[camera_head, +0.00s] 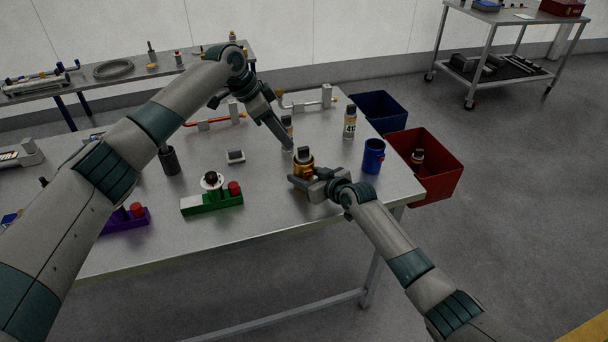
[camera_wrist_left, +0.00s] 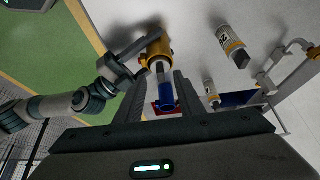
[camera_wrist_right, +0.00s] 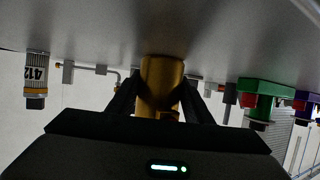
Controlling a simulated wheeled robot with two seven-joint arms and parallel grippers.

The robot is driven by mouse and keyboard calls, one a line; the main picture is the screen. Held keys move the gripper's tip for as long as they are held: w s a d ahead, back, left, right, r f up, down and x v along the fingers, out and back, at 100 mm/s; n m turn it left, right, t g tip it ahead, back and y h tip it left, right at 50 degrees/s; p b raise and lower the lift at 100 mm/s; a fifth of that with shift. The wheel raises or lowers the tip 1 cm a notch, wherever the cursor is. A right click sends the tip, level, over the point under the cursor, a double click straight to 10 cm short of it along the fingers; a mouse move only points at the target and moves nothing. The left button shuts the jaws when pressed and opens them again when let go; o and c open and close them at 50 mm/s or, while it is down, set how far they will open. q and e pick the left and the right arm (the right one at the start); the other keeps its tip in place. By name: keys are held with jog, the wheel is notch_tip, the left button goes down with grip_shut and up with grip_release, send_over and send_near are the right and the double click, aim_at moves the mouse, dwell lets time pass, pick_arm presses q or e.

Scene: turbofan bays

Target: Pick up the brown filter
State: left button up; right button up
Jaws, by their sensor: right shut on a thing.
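The brown filter (camera_head: 304,165), a golden-brown cylinder with a dark top, is upright at the table's front right. My right gripper (camera_head: 305,179) is shut around it. In the right wrist view the filter (camera_wrist_right: 161,80) sits between both fingers; I cannot tell whether it still touches the table. My left gripper (camera_head: 288,146) points down just behind and left of the filter. In the left wrist view its fingers (camera_wrist_left: 160,85) are apart, with the filter (camera_wrist_left: 157,47) beyond them and nothing clearly held.
A labelled bottle (camera_head: 349,123) and blue cup (camera_head: 374,156) stand right of the filter; another bottle (camera_head: 287,122) is partly hidden by my left gripper. A green block (camera_head: 213,202) lies left. Red (camera_head: 440,180) and blue (camera_head: 381,110) bins stand beyond the table's right edge.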

pick_arm(q)
jog(key=shift+y, duration=0.7)
jog(key=shift+w+d+r, duration=0.1)
jog(key=shift+w+r, duration=0.05)
jog(key=shift+r, duration=1.25)
jog(key=shift+w+r, duration=0.1)
jog(key=shift+r, duration=1.25)
jog(key=shift+f, duration=0.1)
send_over(302, 148)
jog(key=a, duration=0.3)
notch_tip(302, 148, down, 6)
jog(key=shift+s+d, duration=0.2)
jog(key=shift+f, duration=0.15)
jog(key=shift+s+d+x, duration=0.1)
jog(key=shift+d+x, duration=0.05)
jog(key=shift+x, duration=1.1)
jog(key=shift+s+d+x, duration=0.1)
jog(key=shift+s+x, duration=0.05)
jog(key=shift+x, duration=1.1)
